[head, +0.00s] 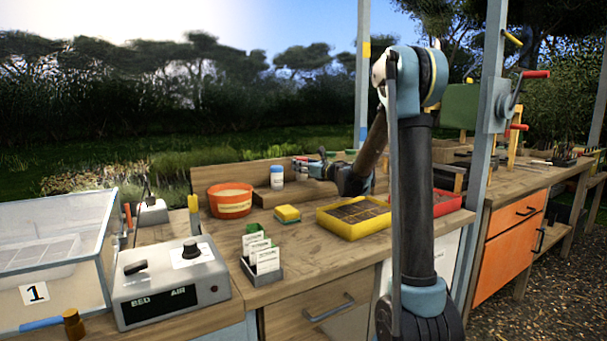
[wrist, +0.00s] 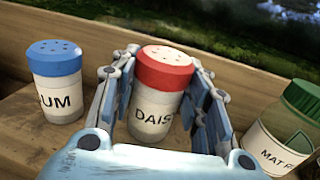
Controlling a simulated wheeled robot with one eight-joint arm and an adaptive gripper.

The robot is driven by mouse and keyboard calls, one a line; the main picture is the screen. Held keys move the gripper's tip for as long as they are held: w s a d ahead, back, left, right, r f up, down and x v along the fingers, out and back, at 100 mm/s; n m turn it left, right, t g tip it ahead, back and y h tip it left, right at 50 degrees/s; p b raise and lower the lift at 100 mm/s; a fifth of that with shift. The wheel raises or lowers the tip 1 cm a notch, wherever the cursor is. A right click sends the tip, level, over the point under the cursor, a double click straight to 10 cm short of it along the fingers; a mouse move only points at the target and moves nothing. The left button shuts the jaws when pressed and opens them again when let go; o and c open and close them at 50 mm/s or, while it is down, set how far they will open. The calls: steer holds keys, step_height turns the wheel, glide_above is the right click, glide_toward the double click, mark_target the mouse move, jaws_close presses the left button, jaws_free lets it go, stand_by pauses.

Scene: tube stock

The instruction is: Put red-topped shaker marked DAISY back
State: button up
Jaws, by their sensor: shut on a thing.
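The red-topped shaker (wrist: 159,95) has a white body with black letters reading "DAIS", the rest hidden. In the wrist view it stands between the two blue fingers of my gripper (wrist: 165,105), which is shut on it. In the head view my gripper (head: 312,168) is at the back of the bench, beside the raised wooden shelf (head: 262,198), and the shaker there is mostly hidden by the fingers. Whether the shaker's base touches the shelf cannot be told.
A blue-topped shaker ending in "UM" (wrist: 55,85) stands left of my gripper; it also shows in the head view (head: 276,177). A green-lidded jar (wrist: 285,125) is close on the right. An orange pot (head: 230,200), yellow sponge (head: 287,213) and yellow tray (head: 353,216) sit in front.

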steer(key=shift+f, duration=1.15)
steer(key=o, duration=1)
steer(key=shift+f, duration=0.1)
steer(key=shift+o, duration=0.2)
steer(key=shift+s, duration=0.1)
steer(key=v, duration=1.2)
